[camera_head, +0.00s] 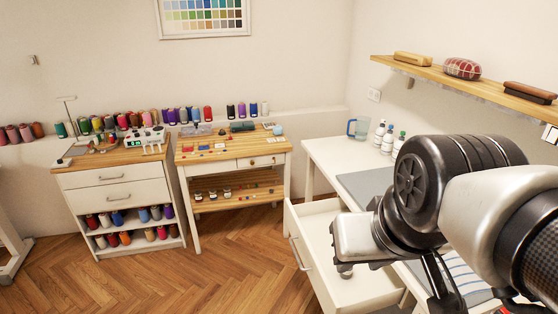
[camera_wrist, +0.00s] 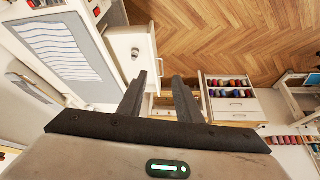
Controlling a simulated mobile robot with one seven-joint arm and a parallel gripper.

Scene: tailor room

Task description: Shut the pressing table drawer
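The white pressing table (camera_head: 322,158) stands at the right with a grey pressing mat (camera_head: 362,184) on top. Its white drawer (camera_head: 318,218) is pulled well out to the left, with the bar handle (camera_head: 299,254) on its front. A small round metallic item (camera_head: 345,271) lies in the drawer. In the wrist view the open drawer (camera_wrist: 122,43) shows left of the fingers, beside the mat (camera_wrist: 48,45). My gripper (camera_wrist: 160,82) has two black fingers apart, with nothing between them. In the head view my arm covers part of the table and drawer; the fingertips cannot be made out clearly.
A wooden-topped cabinet (camera_head: 112,178) and a wooden worktable (camera_head: 235,160) stand at the left and back. A jug (camera_head: 358,128) and bottles (camera_head: 388,140) stand on the pressing table's far end. A shelf (camera_head: 450,75) hangs above. The wooden floor (camera_head: 215,265) before the drawer is clear.

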